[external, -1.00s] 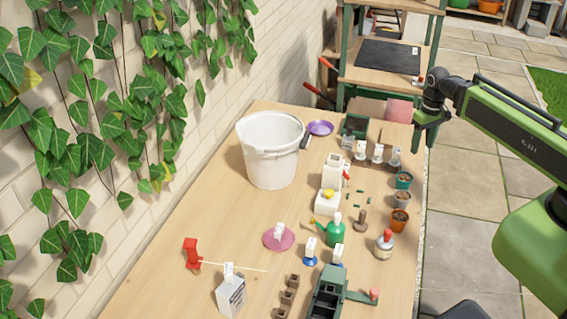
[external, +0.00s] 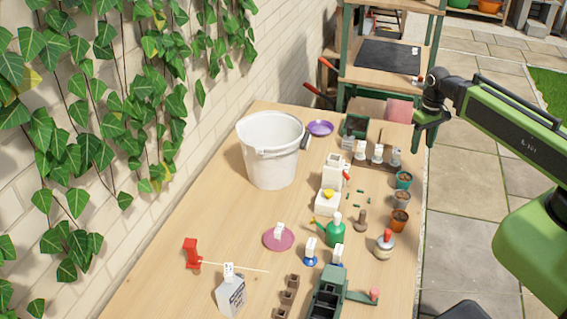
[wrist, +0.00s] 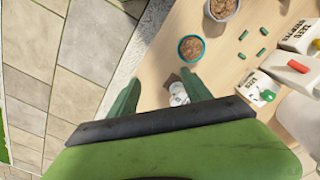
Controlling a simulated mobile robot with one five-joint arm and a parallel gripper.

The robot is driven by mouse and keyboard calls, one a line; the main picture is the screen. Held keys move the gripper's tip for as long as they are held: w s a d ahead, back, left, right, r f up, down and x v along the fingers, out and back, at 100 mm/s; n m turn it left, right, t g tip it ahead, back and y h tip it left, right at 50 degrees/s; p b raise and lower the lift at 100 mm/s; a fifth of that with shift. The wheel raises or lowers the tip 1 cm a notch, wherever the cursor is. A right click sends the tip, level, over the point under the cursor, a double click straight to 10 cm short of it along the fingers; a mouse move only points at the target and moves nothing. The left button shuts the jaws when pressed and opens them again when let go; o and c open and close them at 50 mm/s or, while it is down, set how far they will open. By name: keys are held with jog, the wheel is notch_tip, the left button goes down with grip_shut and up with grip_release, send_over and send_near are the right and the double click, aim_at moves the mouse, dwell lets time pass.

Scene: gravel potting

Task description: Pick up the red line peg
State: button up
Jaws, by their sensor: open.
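The red line peg (external: 192,254) stands at the near left of the wooden table, with a pale cord running from it to the right along the tabletop. It is not in the wrist view. My gripper (external: 428,122) is over the far right edge of the table, well away from the peg. In the wrist view my gripper (wrist: 160,94) shows two green fingers spread apart with nothing held between them.
A wall borders the left.

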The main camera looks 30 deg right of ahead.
dwell(0.3)
jog(key=shift+c, duration=1.3)
